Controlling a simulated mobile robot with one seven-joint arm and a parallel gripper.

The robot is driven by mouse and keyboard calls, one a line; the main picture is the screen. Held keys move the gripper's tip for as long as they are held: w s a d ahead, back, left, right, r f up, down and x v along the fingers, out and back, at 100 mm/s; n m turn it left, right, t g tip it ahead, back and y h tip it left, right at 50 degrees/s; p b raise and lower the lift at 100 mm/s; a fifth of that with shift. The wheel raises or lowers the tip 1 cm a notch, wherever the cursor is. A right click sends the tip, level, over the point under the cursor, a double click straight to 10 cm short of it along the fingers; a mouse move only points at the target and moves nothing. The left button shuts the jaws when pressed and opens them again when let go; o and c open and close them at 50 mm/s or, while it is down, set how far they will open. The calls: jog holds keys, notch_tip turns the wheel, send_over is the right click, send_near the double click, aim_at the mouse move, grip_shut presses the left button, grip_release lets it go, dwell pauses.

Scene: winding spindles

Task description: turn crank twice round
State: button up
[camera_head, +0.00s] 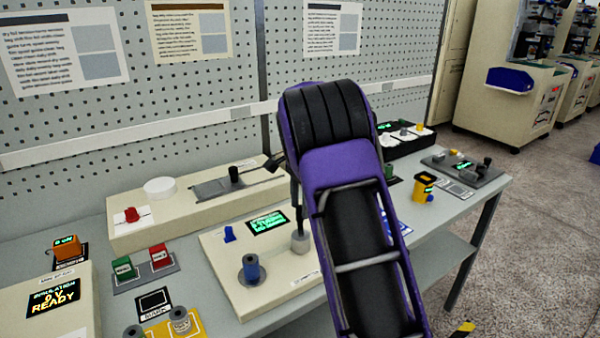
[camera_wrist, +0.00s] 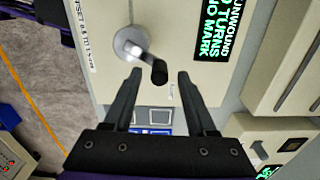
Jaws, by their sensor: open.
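The crank shows in the wrist view as a round silver hub (camera_wrist: 130,44) with a short arm ending in a black handle (camera_wrist: 159,72). The hub also shows in the head view as a grey cylinder (camera_head: 301,244) on a cream winding panel (camera_head: 235,290). My gripper (camera_wrist: 159,74) is open, with one dark finger on each side of the handle in the picture. I see no finger pressed on the handle, and its depth between the tips is unclear. In the head view my arm hides part of the crank area. A green-lit display (camera_wrist: 219,28) reads "UNWOUND", "TURNS" and "NO MARK", partly cut off.
Green and red buttons (camera_head: 160,257) and a yellow block (camera_head: 172,328) lie further left. A long cream unit (camera_head: 185,212) stands behind, before a pegboard wall (camera_head: 200,90).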

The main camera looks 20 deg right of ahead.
notch_tip(320, 180, up, 16)
jog(key=shift+f, duration=0.2)
dwell(1.4)
